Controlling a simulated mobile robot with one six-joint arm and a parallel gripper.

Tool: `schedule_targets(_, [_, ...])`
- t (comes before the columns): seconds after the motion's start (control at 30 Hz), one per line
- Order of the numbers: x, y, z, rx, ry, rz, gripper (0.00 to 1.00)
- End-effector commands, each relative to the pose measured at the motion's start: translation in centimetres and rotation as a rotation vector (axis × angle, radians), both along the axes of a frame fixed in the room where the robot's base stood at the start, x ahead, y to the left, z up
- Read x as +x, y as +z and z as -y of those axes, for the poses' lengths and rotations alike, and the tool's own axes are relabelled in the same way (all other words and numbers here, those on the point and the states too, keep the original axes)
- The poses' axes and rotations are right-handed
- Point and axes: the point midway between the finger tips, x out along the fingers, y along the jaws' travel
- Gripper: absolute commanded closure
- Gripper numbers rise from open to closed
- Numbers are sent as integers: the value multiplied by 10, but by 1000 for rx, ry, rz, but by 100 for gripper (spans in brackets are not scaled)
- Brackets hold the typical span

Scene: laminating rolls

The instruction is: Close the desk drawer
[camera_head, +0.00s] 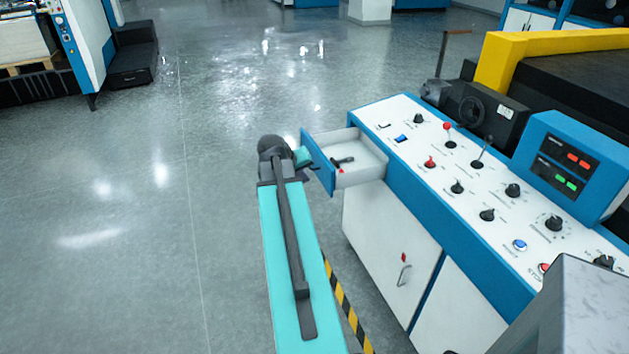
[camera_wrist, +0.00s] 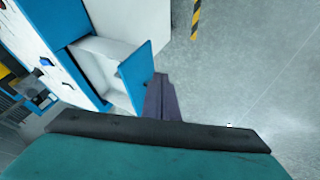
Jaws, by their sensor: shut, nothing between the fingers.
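The desk drawer (camera_head: 360,158) is pulled out from the left end of the white and blue control desk (camera_head: 407,182). In the head view the fingers are mostly hidden behind my wrist.
Knobs, levers and buttons cover the desk top. A blue display box (camera_head: 570,165) stands at its right, and a machine with a yellow frame (camera_head: 500,55) stands behind. A cabinet door with a handle (camera_head: 404,275) is below. The floor (camera_head: 120,220) to the left is clear.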

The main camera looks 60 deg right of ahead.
Motion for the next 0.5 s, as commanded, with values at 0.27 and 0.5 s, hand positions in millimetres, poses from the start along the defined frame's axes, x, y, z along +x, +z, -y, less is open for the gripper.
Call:
schedule_targets(0.27, [0, -12, 11, 2, -2, -1, 100])
schedule_targets(0.5, [1, -31, 25, 1, -2, -1, 100])
